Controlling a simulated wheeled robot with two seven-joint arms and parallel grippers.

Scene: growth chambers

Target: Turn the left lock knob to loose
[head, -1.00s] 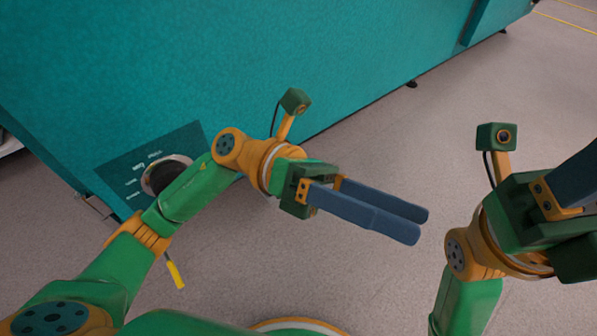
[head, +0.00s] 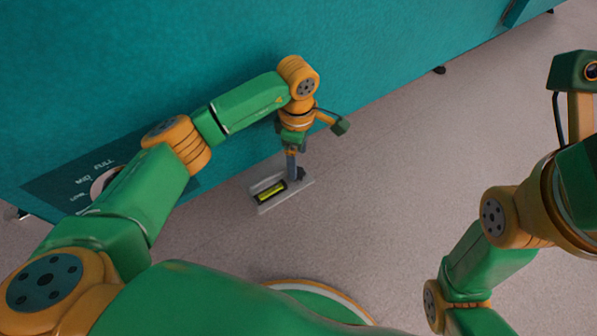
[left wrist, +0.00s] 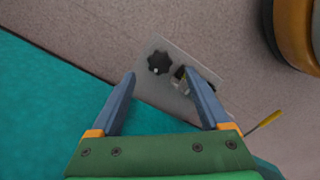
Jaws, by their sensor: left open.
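A dark lobed knob (left wrist: 158,63) sits on a pale plate (left wrist: 155,92) in the left wrist view. In the head view the plate (head: 267,207) lies low beside the teal chamber, and the knob (head: 299,174) is at its right end, partly behind my finger. I see only one knob and cannot read its setting. My left gripper (head: 293,172) points down over the plate. It is open and empty; in the left wrist view the knob lies between and slightly beyond its fingertips (left wrist: 160,73). My right gripper's fingers are outside the picture.
A yellow-green level vial (head: 271,193) sits on the plate, close to the left gripper. The teal chamber wall (head: 200,50) rises behind, with a dial (head: 103,181) partly covered by my arm. A yellow-tipped rod (left wrist: 265,121) shows right. Grey floor (head: 420,150) is clear rightward.

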